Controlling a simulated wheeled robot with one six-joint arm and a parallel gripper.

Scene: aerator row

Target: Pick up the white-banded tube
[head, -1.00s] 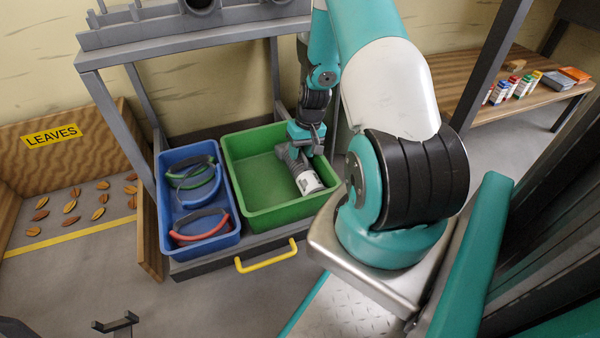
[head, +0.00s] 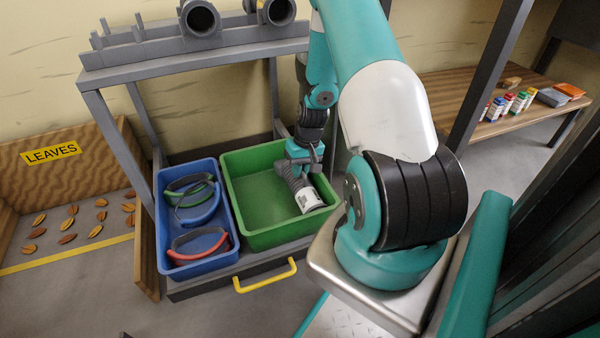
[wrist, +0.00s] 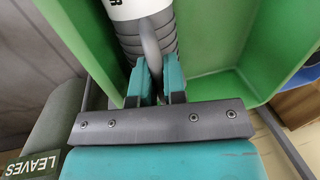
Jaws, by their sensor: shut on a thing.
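The white-banded tube is a dark grey ribbed tube (head: 294,180) with a white band (head: 310,200) near its lower end. It lies in the right part of the green bin (head: 258,208). My gripper (head: 301,165) is over the tube's upper end. In the wrist view, my gripper (wrist: 159,82) is shut on a curved grey handle (wrist: 150,45) of the tube, one teal finger on each side. The white band (wrist: 135,8) shows at the top of that view. In the head view my fingertips are partly hidden.
A blue bin (head: 203,262) with several curved handled things stands left of the green bin. A yellow drawer handle (head: 266,279) is in front. Above is a grey rack (head: 190,50) with tube ends. A bench (head: 490,125) at right holds small bottles.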

